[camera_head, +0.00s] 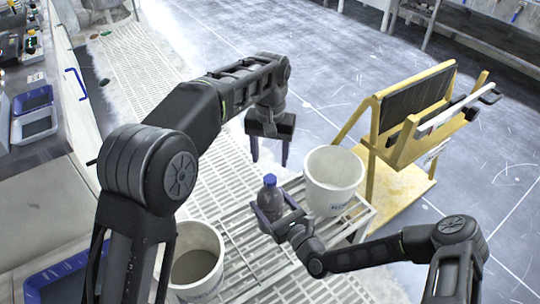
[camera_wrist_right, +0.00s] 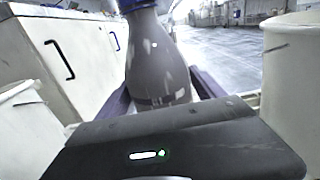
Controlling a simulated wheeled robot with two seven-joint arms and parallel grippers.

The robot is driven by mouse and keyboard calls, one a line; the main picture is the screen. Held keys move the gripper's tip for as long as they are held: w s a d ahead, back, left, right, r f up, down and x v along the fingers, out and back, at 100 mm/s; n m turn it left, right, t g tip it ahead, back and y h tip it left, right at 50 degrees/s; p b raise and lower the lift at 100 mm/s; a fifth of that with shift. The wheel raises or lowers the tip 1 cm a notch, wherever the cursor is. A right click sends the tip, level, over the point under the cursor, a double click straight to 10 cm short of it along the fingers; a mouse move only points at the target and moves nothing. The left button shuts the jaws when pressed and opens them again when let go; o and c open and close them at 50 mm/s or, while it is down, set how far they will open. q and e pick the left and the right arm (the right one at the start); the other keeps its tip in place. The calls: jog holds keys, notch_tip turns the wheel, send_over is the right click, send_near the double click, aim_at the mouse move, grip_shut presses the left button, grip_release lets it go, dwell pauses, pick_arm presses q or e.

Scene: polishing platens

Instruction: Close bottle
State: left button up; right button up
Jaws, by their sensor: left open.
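A grey bottle (camera_head: 270,202) with a blue cap (camera_head: 269,180) on its top stands upright near the middle of the head view. I cannot tell how tightly the cap sits. My right gripper (camera_head: 279,212) is around the lower part of the bottle, one finger on each side. In the right wrist view the bottle (camera_wrist_right: 158,60) rises between the purple-grey fingers, and the blue cap (camera_wrist_right: 135,4) is cut off by the top edge. My left gripper (camera_head: 270,154) is open and empty, fingers pointing down, above and behind the bottle in the picture.
A white bucket (camera_head: 334,185) stands just right of the bottle. Another bucket (camera_head: 195,240) with grey contents is at lower left. A yellow stand (camera_head: 408,130) is at right. White grating (camera_head: 150,75) lies below; a blue tray (camera_head: 70,280) is at lower left.

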jog(key=o, duration=0.3)
jog(key=shift+s+d, duration=0.1)
pick_arm(q)
jog(key=shift+r+p, duration=0.3)
jog(key=shift+r, duration=0.05)
pick_arm(e)
jog(key=v, duration=0.7)
jog(key=shift+s+d, duration=0.15)
jog(key=shift+s, duration=0.1)
